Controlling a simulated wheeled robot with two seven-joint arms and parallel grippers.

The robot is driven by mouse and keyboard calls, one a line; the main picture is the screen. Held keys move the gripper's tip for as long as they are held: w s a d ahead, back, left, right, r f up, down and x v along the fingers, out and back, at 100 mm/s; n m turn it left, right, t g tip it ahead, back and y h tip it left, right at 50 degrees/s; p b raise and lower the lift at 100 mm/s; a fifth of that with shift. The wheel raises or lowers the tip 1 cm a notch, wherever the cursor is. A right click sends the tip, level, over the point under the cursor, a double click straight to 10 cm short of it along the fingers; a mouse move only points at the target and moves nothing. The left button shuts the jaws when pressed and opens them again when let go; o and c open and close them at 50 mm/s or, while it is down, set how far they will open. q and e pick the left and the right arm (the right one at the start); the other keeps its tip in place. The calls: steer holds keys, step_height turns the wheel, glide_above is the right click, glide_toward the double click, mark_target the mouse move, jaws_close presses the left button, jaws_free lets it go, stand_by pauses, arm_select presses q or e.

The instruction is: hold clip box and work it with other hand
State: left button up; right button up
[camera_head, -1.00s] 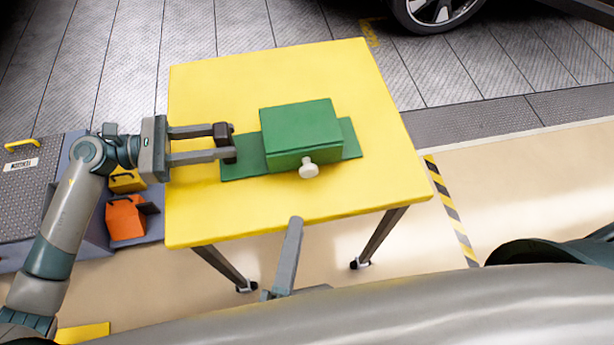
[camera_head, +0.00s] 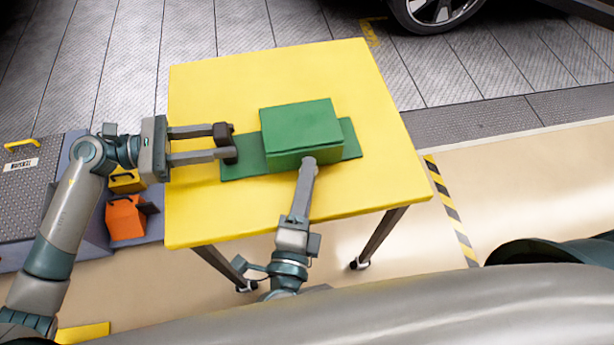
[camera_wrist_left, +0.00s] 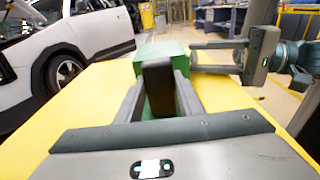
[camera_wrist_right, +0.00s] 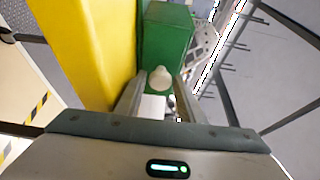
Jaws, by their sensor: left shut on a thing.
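The green clip box (camera_head: 302,128) sits on a flat green base plate (camera_head: 351,137) on the yellow table. It also shows in the left wrist view (camera_wrist_left: 158,50). My right gripper (camera_head: 308,168) is at the box's near face, over the knob in the head view. In the right wrist view, the box (camera_wrist_right: 167,40) is ahead and the pale round knob (camera_wrist_right: 160,78) lies between my right fingertips, with small gaps beside it. The right fingers look open. The lid looks closed.
The yellow table (camera_head: 385,190) is clear around the box. An orange container (camera_head: 125,217) and a yellow one (camera_head: 127,181) stand low at the left. A car wheel (camera_head: 438,12) shows at the back right.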

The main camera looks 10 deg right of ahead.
jaws_close()
steer(key=shift+s+f, duration=0.1)
steer(key=shift+s, duration=3.85)
jaws_free()
steer(key=shift+w, duration=0.15)
